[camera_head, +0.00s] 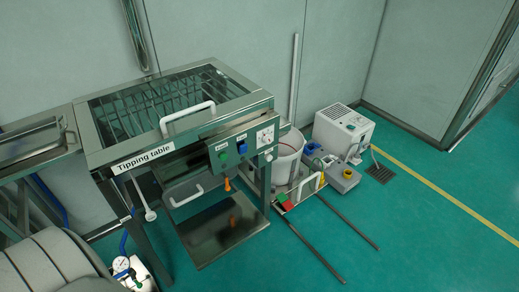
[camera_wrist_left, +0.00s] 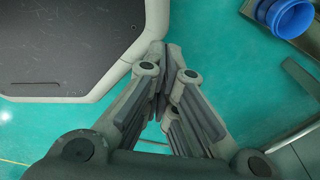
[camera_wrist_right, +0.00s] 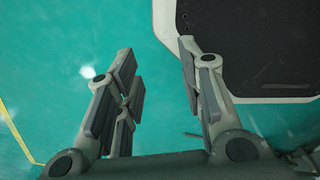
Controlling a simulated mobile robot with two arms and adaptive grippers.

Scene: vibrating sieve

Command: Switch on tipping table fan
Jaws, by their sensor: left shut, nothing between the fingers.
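The steel tipping table (camera_head: 95,158) with a clear top and a white handle stands left of centre in the head view, marked by a "Tipping table" label (camera_head: 143,157). Its front control panel (camera_head: 232,163) carries a green button (camera_head: 223,156), a blue button (camera_head: 242,149) and a white dial (camera_head: 265,136). Small labels above the buttons are too small to read. My left gripper (camera_wrist_left: 172,58) is shut and empty in the left wrist view. My right gripper (camera_wrist_right: 157,68) is open and empty over green floor. Neither gripper shows in the head view, and both are away from the panel.
Two dark rails (camera_head: 345,222) reach forward along the floor. A blue round container (camera_wrist_left: 287,16) shows in the left wrist view. Floor at front right is clear.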

